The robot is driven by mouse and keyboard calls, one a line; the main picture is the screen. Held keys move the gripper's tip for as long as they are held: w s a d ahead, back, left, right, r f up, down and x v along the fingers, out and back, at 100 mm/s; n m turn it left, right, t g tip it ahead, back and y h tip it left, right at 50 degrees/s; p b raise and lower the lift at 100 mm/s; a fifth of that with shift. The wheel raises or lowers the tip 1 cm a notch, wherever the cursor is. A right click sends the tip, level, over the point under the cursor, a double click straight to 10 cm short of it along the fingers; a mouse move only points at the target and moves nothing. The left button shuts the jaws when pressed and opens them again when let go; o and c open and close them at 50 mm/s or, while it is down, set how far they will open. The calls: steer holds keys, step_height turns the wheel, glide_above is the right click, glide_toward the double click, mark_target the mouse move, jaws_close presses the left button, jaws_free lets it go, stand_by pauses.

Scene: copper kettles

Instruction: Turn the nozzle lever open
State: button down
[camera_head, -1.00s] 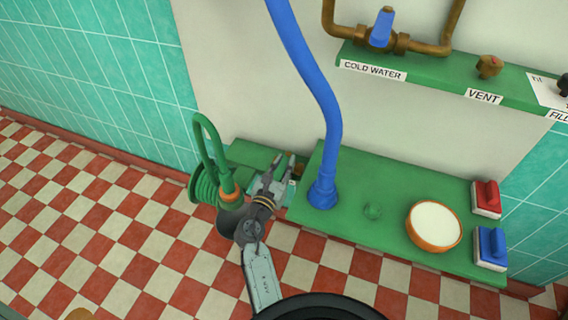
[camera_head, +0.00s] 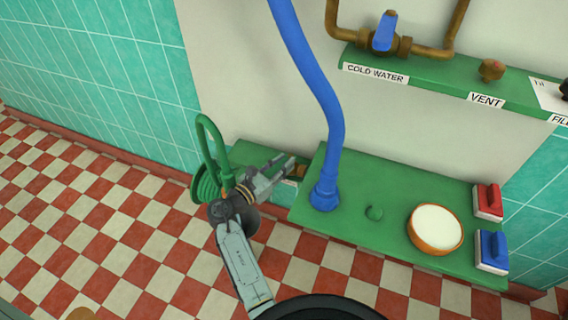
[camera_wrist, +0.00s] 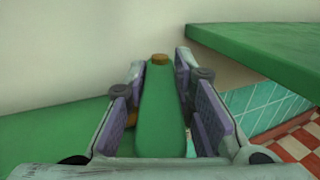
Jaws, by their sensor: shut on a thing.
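A long green lever (camera_wrist: 160,110) lies lengthwise between the two finger pads of my gripper (camera_wrist: 159,82) in the wrist view, with a round brass-coloured end (camera_wrist: 160,59) at its far tip. My gripper is shut on this lever. In the head view my gripper (camera_head: 284,168) points right over the low green ledge, close to a small brass fitting (camera_head: 299,171). My gripper hides most of the lever there. A green hose (camera_head: 206,140) loops up beside my wrist from a coil (camera_head: 206,184) on the left.
A blue pipe (camera_head: 331,120) rises from the green bench (camera_head: 395,235) just right of my gripper. The bench edge (camera_wrist: 255,55) is close on the right in the wrist view.

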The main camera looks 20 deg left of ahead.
steer(key=shift+w+h, duration=0.1)
steer(key=shift+h, duration=0.2)
steer(key=c, duration=1.4)
jaws_free()
steer(key=shift+o, duration=0.2)
steer(key=v, duration=0.7)
steer(key=shift+s, duration=0.3)
steer(key=shift+a, duration=0.15)
steer(key=shift+c, duration=0.3)
